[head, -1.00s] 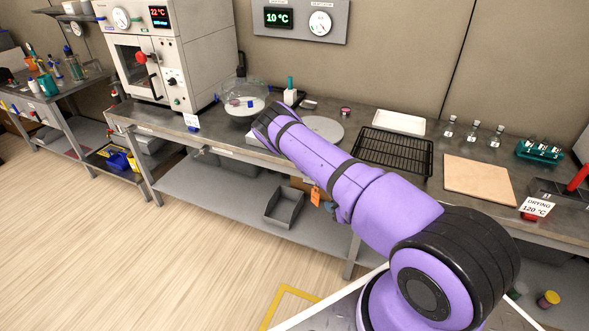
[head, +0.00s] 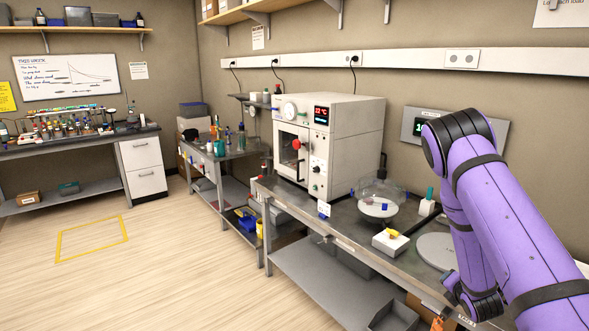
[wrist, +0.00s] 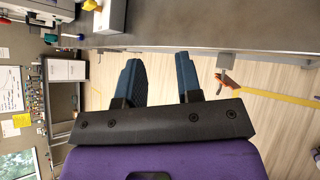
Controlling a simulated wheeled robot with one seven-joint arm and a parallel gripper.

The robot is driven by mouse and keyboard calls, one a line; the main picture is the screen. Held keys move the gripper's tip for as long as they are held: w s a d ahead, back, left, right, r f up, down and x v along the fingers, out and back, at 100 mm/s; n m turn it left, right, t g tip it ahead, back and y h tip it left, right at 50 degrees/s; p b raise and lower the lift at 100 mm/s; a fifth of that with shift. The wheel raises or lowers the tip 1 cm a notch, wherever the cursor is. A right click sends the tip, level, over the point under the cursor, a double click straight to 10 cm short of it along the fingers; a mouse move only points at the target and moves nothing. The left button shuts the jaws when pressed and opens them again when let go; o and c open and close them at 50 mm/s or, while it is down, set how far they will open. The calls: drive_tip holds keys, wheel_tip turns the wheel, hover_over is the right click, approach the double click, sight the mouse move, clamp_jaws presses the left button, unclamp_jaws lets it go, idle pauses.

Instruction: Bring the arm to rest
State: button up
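My purple arm (head: 510,215) fills the right side of the head view, raised and bent, with an elbow joint high in front of the wall panel and a lower part hanging down by the bench edge. My gripper (wrist: 157,57) shows in the wrist view with its two blue-grey fingers apart and nothing between them. The fingers point towards the bench side, with floor visible beyond. In the head view I cannot make out the gripper's fingers.
The steel bench (head: 345,232) carries an oven (head: 345,140), a round glass flask (head: 380,198), a white block with a yellow top (head: 391,243) and a grey disc (head: 438,250). A side bench (head: 228,155) stands further left. The wooden floor (head: 170,270) at left is clear.

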drive_tip(key=s+a+r+m+g, duration=0.1)
drive_tip(key=s+a+r+m, duration=0.15)
drive_tip(key=r+m, duration=0.45)
drive_tip(key=s+a+r+m+g, duration=0.1)
drive_tip(key=s+a+r+m, duration=0.15)
drive_tip(key=r, duration=0.95)
drive_tip(key=s+a+r+m+g, duration=0.1)
drive_tip(key=s+a+r+m, duration=0.15)
drive_tip(key=r+m, duration=0.5)
drive_tip(key=s+a+r+m+g, duration=0.1)
drive_tip(key=s+a+r+m, duration=0.2)
drive_tip(key=s, duration=0.6)
drive_tip(key=s+a+r+m+g+y, duration=0.1)
drive_tip(key=s+a+r+m, duration=0.1)
drive_tip(key=s+r, duration=0.5)
drive_tip(key=s+a+r+m+g+y, duration=0.1)
drive_tip(key=s+a+r+m, duration=0.2)
drive_tip(key=s, duration=0.9)
wheel_tip(320, 180, up, 2)
drive_tip(key=shift+s+a+r+m+g, duration=0.2)
drive_tip(key=shift+a+m+g, duration=0.15)
drive_tip(key=shift+a, duration=0.45)
idle(0.6)
